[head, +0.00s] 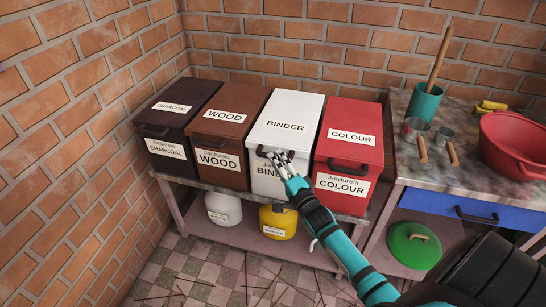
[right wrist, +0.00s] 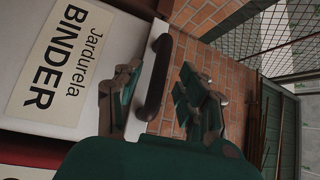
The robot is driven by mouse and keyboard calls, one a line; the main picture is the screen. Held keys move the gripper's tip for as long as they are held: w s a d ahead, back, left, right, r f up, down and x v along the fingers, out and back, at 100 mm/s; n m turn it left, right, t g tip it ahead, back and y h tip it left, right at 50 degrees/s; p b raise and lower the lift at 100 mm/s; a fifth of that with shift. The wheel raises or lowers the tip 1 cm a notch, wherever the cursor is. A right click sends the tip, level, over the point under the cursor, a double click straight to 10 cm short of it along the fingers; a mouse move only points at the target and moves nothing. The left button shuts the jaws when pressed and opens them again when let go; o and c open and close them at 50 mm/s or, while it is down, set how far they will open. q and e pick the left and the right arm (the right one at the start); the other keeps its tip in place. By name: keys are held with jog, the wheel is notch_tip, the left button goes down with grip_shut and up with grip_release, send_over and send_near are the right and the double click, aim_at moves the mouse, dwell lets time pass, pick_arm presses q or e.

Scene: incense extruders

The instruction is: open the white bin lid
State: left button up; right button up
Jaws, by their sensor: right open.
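The white bin (head: 271,175), labelled BINDER, stands between the wood bin and the red colour bin. Its white lid (head: 288,108) looks closed. The lid's dark handle (head: 263,152) is on the front edge and is partly hidden by my right gripper (head: 279,157). In the right wrist view, my right gripper (right wrist: 158,88) is open, with one finger on each side of the dark handle (right wrist: 154,85). I cannot tell whether either finger touches it. My left gripper is not in view.
The charcoal bin (head: 165,148), wood bin (head: 221,158) and red bin (head: 342,182) share the shelf with the white one. A counter (head: 400,165) at right holds a red pot (head: 512,145) and a teal cup (head: 424,103). A brick wall (head: 300,50) stands close behind.

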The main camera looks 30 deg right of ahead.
jog(key=shift+w+d+r, duration=0.1)
jog(key=shift+w+r, duration=0.1)
jog(key=shift+w, duration=1.2)
jog(key=shift+c, duration=0.5)
grip_shut()
